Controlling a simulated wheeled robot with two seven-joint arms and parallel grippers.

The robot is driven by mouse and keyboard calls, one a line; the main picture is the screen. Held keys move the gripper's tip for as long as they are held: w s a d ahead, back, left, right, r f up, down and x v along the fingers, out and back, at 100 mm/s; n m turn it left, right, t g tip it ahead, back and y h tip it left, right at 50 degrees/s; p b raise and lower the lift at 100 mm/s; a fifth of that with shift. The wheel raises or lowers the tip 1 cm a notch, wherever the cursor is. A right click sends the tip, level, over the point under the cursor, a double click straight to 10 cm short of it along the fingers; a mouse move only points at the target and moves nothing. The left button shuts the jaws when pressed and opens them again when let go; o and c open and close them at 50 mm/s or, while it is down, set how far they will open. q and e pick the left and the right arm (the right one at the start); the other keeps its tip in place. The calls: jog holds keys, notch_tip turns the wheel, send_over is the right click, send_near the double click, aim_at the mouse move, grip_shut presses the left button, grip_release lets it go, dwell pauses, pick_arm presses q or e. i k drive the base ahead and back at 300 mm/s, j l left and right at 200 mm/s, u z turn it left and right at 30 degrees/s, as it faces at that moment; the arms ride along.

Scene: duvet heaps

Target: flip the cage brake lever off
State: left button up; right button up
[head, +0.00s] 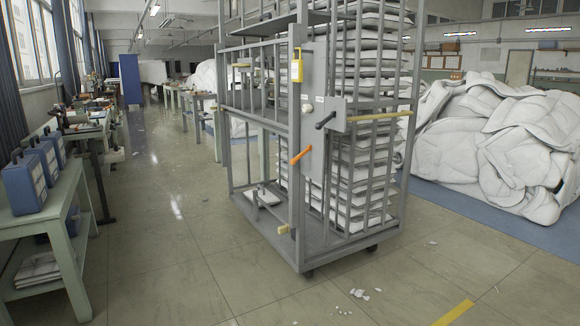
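A tall grey wheeled cage (297,205) stands upright in the middle of the head view. Several levers show on its near corner. One has an orange grip (301,156) and slopes up to the right. Another has a black grip (325,120) on a grey plate (330,108), also sloping up to the right. A small yellowish piece (284,229) sits low on the frame near the base. I cannot tell for sure which one is the brake lever. Neither of my grippers is in view.
Stacked white folded pieces (370,120) fill the cage's right part. A white duvet heap (500,150) lies on a blue mat (460,208) at right. A green bench (65,215) with blue cases (24,185) stands at left. The floor before the cage is open, with white scraps (360,293).

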aim_at(292, 161)
jog(key=i+l+u, duration=0.45)
jog(key=i+l, duration=0.3)
jog(key=i, duration=0.2)
jog(key=i+l+u, duration=0.5)
jog(key=i+l, duration=0.35)
jog(key=l, duration=0.15)
